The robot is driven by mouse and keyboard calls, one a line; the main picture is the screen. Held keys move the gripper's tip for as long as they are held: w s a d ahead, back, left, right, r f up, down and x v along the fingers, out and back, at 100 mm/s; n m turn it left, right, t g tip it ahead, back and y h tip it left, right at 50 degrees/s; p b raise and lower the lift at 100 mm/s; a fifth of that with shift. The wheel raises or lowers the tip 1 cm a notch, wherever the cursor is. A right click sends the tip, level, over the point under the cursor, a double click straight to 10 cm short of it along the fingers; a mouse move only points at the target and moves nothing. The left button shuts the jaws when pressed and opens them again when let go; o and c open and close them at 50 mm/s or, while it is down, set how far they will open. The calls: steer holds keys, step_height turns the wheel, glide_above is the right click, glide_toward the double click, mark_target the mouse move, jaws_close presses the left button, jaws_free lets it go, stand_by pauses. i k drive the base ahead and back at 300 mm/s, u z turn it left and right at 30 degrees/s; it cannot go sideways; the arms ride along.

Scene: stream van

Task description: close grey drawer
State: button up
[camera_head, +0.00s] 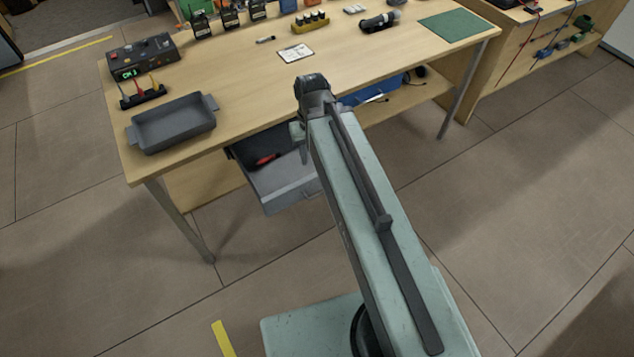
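The grey drawer (283,190) is under the wooden workbench (235,98). It is pulled out, and its light grey front faces me. A red-handled tool (266,160) lies inside its dark interior. My arm reaches from the lower right up toward the bench, and its end covers the right part of the drawer. The end of my arm (313,92) appears near the bench's front edge, above the drawer in the picture. My gripper's fingers cannot be made out, so I cannot tell whether they are open or shut, or whether they touch the drawer.
A grey tray (172,124) stands on the bench's left end. A black power unit (143,57) and several small items stand farther back. A lower shelf (405,100) holds a blue object. Metal bench legs (183,222) stand at the front.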

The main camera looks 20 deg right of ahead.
mark_target(279, 184)
steer(key=i, duration=0.5)
steer(key=z, duration=1.3)
steer(key=k, duration=1.55)
steer(key=u, duration=1.35)
steer(key=i, duration=1.05)
